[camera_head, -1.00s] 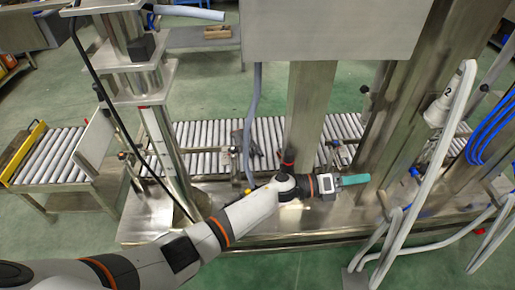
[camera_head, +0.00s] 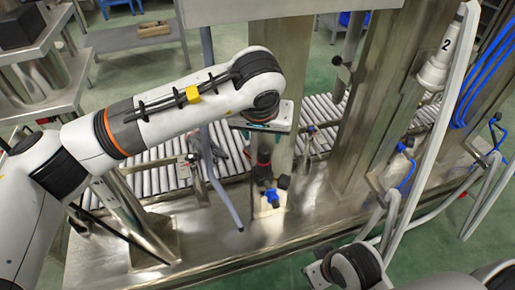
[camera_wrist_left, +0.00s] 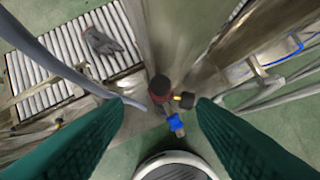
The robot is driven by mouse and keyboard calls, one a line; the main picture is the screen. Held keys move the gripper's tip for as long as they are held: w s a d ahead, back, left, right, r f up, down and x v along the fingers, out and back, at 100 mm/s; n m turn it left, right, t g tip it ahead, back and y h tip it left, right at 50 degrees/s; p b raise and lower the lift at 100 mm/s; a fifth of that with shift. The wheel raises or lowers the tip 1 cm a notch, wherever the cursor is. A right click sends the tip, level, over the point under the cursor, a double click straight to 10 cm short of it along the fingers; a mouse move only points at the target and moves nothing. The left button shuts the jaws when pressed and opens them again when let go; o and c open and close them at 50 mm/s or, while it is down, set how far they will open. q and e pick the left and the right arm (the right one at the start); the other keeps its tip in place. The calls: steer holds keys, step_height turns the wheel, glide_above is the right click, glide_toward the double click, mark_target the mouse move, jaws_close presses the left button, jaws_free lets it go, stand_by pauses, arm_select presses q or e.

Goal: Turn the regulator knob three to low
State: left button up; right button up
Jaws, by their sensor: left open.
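A small regulator with a dark red and black body (camera_head: 264,158), a black side knob (camera_head: 284,182) and a blue fitting (camera_head: 272,196) stands at the foot of a steel column. I see no number on it. In the left wrist view the regulator body (camera_wrist_left: 160,86) lies between and beyond my green fingers, with the black side knob (camera_wrist_left: 185,100) and blue fitting (camera_wrist_left: 176,122). My left gripper (camera_head: 265,127) is above it, open and empty; its spread fingertips also show in the wrist view (camera_wrist_left: 162,104). Contact with the regulator is not seen. My right gripper is out of view.
A roller conveyor (camera_head: 320,108) runs behind the steel bench (camera_head: 215,255). A grey hose (camera_head: 218,180) hangs left of the regulator. Steel columns (camera_head: 385,100), a white lance marked 2 (camera_head: 436,68) and blue hoses (camera_head: 482,85) stand to the right.

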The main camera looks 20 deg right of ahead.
mark_target(264, 150)
arm_select(q)
steer(key=b+x, duration=0.1)
steer(key=x, duration=0.8)
steer(key=shift+w+d+f, duration=0.1)
steer(key=shift+f, duration=0.2)
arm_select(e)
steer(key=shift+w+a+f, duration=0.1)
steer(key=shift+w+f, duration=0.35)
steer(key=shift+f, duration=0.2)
arm_select(q)
steer(key=shift+c, duration=0.2)
steer(key=c, duration=1)
steer(key=shift+o, duration=0.2)
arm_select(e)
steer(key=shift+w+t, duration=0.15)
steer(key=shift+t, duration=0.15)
